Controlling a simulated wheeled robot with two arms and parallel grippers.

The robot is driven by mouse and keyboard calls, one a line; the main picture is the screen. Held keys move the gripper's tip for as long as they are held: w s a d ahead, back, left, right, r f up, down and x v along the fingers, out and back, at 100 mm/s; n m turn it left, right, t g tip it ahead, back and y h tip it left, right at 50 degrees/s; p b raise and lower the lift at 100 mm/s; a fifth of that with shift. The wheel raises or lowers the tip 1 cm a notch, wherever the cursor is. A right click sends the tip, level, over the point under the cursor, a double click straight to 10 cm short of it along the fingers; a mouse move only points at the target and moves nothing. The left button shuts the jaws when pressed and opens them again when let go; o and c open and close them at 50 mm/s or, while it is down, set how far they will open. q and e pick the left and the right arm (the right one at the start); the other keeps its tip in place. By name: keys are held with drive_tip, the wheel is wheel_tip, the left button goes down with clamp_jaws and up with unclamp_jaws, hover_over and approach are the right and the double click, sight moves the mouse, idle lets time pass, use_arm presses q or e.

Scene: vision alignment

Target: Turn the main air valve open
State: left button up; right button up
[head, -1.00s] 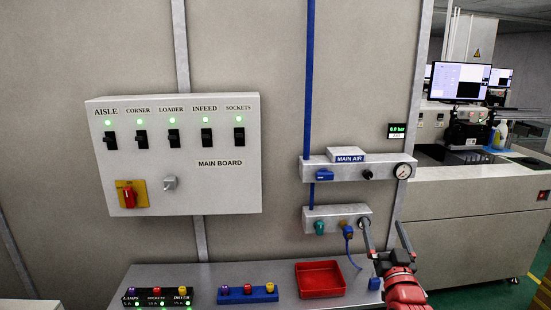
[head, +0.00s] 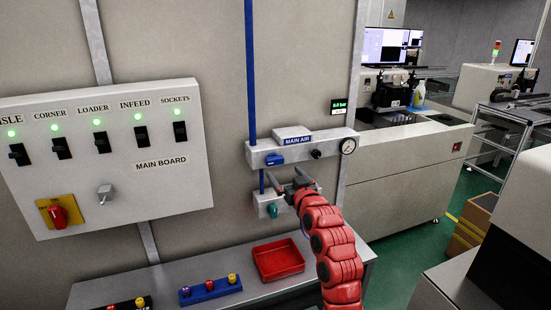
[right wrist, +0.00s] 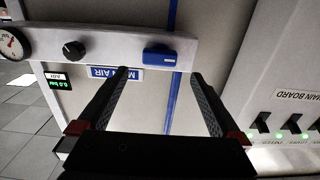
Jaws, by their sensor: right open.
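The blue main air valve handle (head: 274,158) sits at the left of the grey MAIN AIR panel (head: 331,146), with its long side along the panel. In the right wrist view the handle (right wrist: 160,55) appears upside down, ahead of and between my fingertips. My right gripper (head: 288,183) is open and empty just below the panel, in front of the lower fitting box. Its two fingers (right wrist: 162,78) stand apart on either side of the handle's line, and seem short of touching it. My left gripper is not in view.
A black knob (head: 316,154) and a round gauge (head: 348,146) share the panel. A small display (head: 338,106) reads about 0.0 bar. The lower box with a green fitting (head: 272,211) is close to my gripper. A red tray (head: 278,260) lies on the bench below.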

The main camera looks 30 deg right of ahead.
sight(276, 162)
drive_tip(key=x, duration=0.2)
drive_tip(key=p+x, duration=0.1)
drive_tip(key=x, duration=0.1)
drive_tip(key=p+x, duration=0.1)
drive_tip(key=x, duration=0.1)
drive_tip(key=shift+w+r, duration=0.25)
drive_tip(key=shift+x, duration=0.75)
drive_tip(key=shift+f, duration=0.1)
drive_tip(key=c, duration=1.3)
